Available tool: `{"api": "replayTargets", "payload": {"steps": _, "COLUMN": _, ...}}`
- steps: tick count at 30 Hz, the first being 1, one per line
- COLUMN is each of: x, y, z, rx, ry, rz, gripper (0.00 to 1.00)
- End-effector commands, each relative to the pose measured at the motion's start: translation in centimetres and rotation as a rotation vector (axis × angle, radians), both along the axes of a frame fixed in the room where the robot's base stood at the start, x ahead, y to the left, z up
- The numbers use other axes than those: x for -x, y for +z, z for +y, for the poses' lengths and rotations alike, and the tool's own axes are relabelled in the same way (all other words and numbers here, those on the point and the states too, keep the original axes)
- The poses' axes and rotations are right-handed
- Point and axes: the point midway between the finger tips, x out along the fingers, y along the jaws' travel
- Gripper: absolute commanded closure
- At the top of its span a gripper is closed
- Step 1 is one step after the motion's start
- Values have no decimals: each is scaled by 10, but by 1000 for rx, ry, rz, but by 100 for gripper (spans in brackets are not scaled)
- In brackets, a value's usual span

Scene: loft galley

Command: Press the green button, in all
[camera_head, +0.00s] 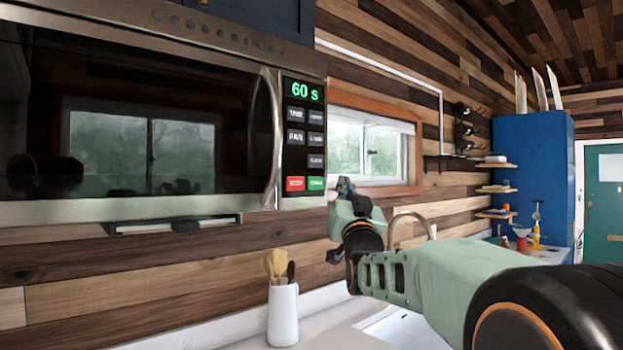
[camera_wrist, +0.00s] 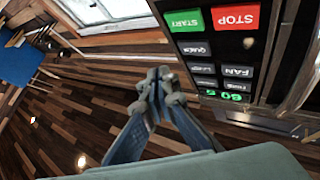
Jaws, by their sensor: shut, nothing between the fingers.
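The green START button (camera_head: 316,184) is at the bottom right of the microwave's control panel, beside the red STOP button (camera_head: 295,184). In the wrist view, which is turned over, the green button (camera_wrist: 185,21) is at the top with the red button (camera_wrist: 235,17) to its right. The microwave (camera_head: 150,120) display (camera_head: 305,91) reads 60 s in green. My gripper (camera_head: 345,186) is shut and empty, just right of the panel's lower corner. In the wrist view my gripper's fingertips (camera_wrist: 158,76) appear below the green button in the picture. I see no contact with the button.
The microwave's handle (camera_head: 272,135) stands out left of the panel. A white utensil holder (camera_head: 283,315) stands on the counter below. A window (camera_head: 370,148) is in the wood wall behind my gripper, and a tap (camera_head: 412,224) rises near my arm.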

Motion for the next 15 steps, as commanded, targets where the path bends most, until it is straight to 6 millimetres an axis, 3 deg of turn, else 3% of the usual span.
{"api": "replayTargets", "payload": {"steps": 6, "x": -27, "y": 5, "z": 20, "rx": -2, "ry": 3, "rz": 2, "gripper": 100}}
{"api": "replayTargets", "payload": {"steps": 15, "x": -46, "y": 0, "z": 34, "rx": 0, "ry": 1, "rz": 0, "gripper": 100}}
